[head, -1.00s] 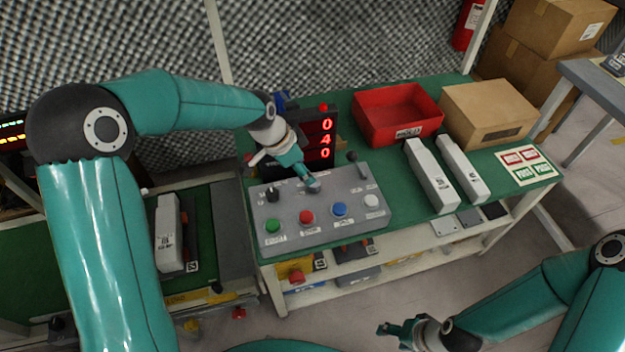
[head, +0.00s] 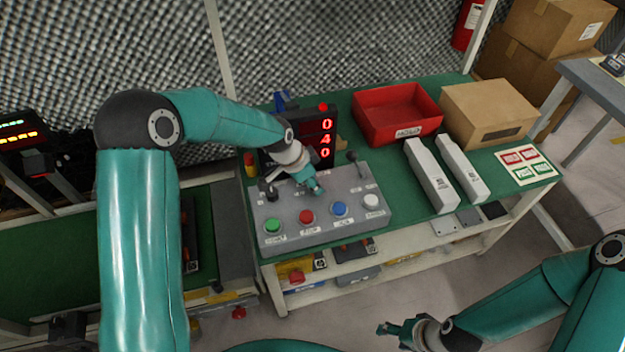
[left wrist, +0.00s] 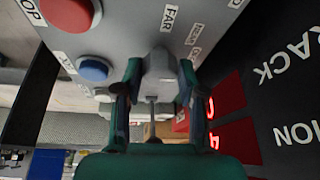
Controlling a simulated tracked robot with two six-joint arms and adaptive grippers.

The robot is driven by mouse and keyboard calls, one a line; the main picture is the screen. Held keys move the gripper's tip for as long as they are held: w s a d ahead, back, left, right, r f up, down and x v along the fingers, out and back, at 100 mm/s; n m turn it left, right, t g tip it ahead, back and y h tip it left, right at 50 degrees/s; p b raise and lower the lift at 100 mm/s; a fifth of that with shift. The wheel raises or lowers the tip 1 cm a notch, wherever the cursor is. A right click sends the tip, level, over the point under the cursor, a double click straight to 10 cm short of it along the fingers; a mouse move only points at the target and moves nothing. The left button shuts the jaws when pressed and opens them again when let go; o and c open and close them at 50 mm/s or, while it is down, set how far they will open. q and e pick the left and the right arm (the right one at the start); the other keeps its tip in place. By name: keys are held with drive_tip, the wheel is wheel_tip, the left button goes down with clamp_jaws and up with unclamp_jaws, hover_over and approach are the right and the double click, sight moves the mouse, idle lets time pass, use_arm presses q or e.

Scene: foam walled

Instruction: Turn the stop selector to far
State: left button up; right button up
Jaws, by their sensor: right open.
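The stop selector (left wrist: 158,68) is a grey knob on the sloping grey control box (head: 330,225); its label FAR (left wrist: 170,17) and smaller labels are printed beside it in the left wrist view. My left gripper (head: 316,189) is down at the box's upper middle. In the left wrist view its two fingers (left wrist: 158,75) stand on either side of the knob, apart from each other, with narrow gaps seeming to show. In the head view the gripper hides the knob. My right gripper (head: 398,330) is open and empty at the bottom, away from the bench.
The box carries green (head: 272,226), red (head: 306,216), blue (head: 340,209) and white (head: 371,201) buttons and a black-tipped lever (head: 353,157). A display (head: 322,138) reading 040 stands behind. A red bin (head: 397,115) and cardboard box (head: 488,112) stand right.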

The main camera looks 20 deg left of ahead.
use_arm(q)
drive_tip(key=shift+a, duration=0.1)
clamp_jaws()
drive_tip(key=shift+f+n+b, duration=0.1)
drive_tip(key=shift+n+b, duration=0.4)
drive_tip(key=shift+b, duration=0.45)
drive_tip(key=n+y+b, duration=0.1)
drive_tip(key=n+b, duration=0.2)
drive_tip(key=b, duration=0.2)
drive_tip(key=n+y+b, duration=0.1)
drive_tip(key=n+b, duration=0.2)
drive_tip(key=b, duration=0.2)
drive_tip(key=n+t+y+b, duration=0.1)
drive_tip(key=n+y+b, duration=0.1)
drive_tip(key=b, duration=0.3)
drive_tip(key=shift+d+f+n, duration=0.1)
drive_tip(key=shift+d+n, duration=0.2)
drive_tip(key=shift+n, duration=0.4)
drive_tip(key=shift+n+y+b, duration=0.3)
drive_tip(key=shift+n+b, duration=0.35)
drive_tip(key=shift+n, duration=0.35)
drive_tip(key=shift+n+y+b, duration=0.3)
drive_tip(key=shift+n, duration=0.5)
drive_tip(key=shift+d+r+n+g+y, duration=0.15)
drive_tip(key=shift+n+g+y, duration=0.2)
drive_tip(key=shift+n, duration=0.6)
drive_tip(key=shift+a+r+n+g+y, duration=0.1)
drive_tip(key=shift+n+g+y, duration=0.2)
drive_tip(key=shift+n, duration=0.65)
